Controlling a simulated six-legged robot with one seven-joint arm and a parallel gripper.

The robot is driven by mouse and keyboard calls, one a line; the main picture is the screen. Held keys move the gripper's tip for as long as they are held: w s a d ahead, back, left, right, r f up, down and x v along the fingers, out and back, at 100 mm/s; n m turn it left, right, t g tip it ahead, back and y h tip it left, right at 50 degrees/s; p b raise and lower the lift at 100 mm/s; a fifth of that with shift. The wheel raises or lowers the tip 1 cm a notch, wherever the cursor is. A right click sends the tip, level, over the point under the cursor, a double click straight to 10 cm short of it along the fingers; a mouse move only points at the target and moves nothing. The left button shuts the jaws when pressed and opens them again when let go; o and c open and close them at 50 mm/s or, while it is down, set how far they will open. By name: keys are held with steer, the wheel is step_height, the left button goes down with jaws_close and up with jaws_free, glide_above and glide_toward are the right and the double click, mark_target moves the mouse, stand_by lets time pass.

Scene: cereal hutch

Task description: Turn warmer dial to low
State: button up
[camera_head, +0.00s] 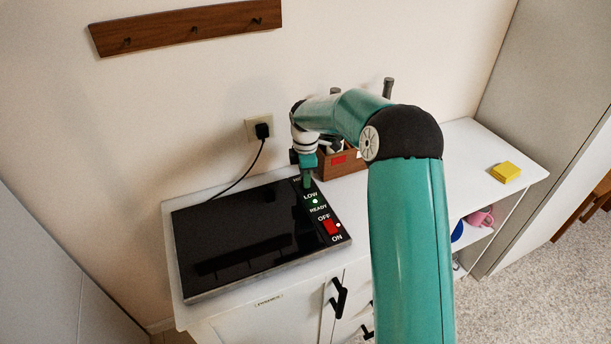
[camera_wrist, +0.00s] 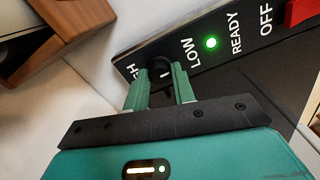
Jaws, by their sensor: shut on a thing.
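The warmer (camera_head: 235,240) is a flat black plate on the white counter, with a control strip along its right side. The strip (camera_wrist: 225,45) carries the words HIGH (partly hidden), LOW, READY and OFF. The round black dial (camera_wrist: 160,67) lies between HIGH and LOW and has a short pale mark near its lower edge. My gripper (camera_wrist: 160,85) is shut on the dial, one green finger on each side. In the head view my gripper (camera_head: 306,182) comes down on the strip's far end and hides the dial.
A green light (camera_wrist: 211,43) glows by READY. The red switch (camera_head: 330,227) sits between OFF and ON. A wooden box (camera_head: 338,165) stands behind my arm, and a black plug (camera_head: 262,130) is in the wall. A yellow block (camera_head: 505,172) lies on the counter's right.

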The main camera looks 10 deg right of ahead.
steer(key=o, duration=1)
steer(key=shift+r, duration=0.1)
step_height(320, 180, up, 14)
steer(key=shift+f, duration=0.15)
steer(key=s+a+r+m+t+h, duration=0.1)
steer(key=s+r+m, duration=0.35)
steer(key=s, duration=0.45)
steer(key=s+r+m+t, duration=0.2)
steer(key=s+r+m, duration=0.3)
steer(key=s, duration=0.5)
steer(key=s+f+m+t, duration=0.1)
steer(key=s+m, duration=0.1)
steer(key=s, duration=0.4)
steer(key=s+m, duration=0.3)
steer(key=s, duration=0.3)
steer(key=s+d+f+m+t+y, duration=0.1)
steer(key=s+m, duration=0.2)
steer(key=s, duration=0.3)
steer(key=shift+s+f+t, duration=0.2)
steer(key=shift+f+t, duration=0.1)
steer(key=shift+f, duration=0.05)
